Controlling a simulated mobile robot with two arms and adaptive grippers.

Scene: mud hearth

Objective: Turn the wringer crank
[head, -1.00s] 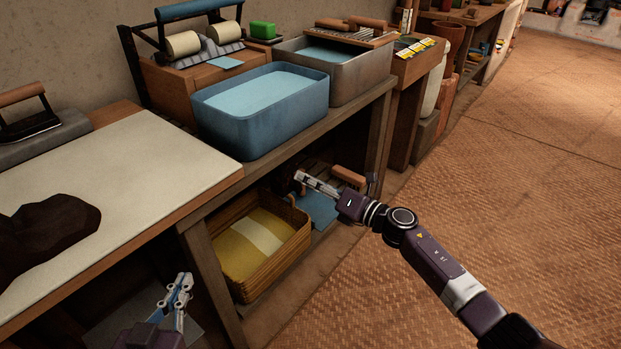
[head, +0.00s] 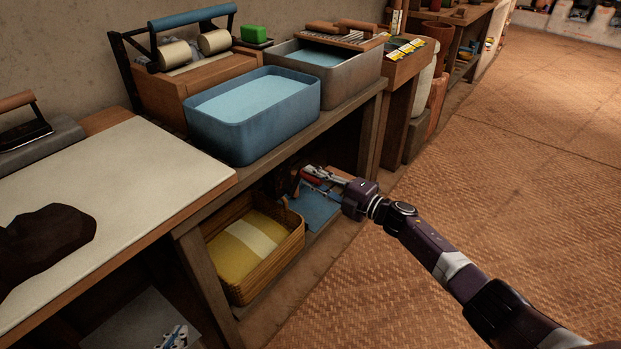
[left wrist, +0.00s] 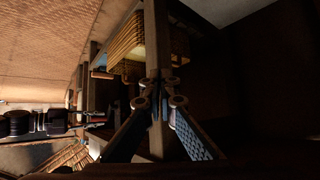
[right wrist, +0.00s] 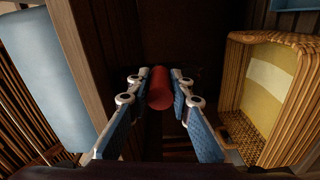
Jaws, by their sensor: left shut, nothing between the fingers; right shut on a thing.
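My right gripper (head: 308,177) reaches into the lower shelf, beyond the wicker basket. It is shut on a red cylindrical handle (right wrist: 160,88), which stands between the fingertips in the right wrist view. The red of this handle shows only slightly in the head view (head: 313,176). What the handle joins to is dark and partly hidden, so I cannot tell its crank arm. A frame with two pale rollers (head: 214,42) and a blue top bar stands on the bench above. My left gripper (head: 176,338) is shut and empty at the bottom edge; it also shows in the left wrist view (left wrist: 160,88).
The wicker basket (head: 291,237) with yellow cloth is left of my right gripper, and a flat blue piece (head: 316,208) lies beneath it. A blue basin (head: 255,132) and a grey basin (head: 358,88) stand above. The floor on the right is clear.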

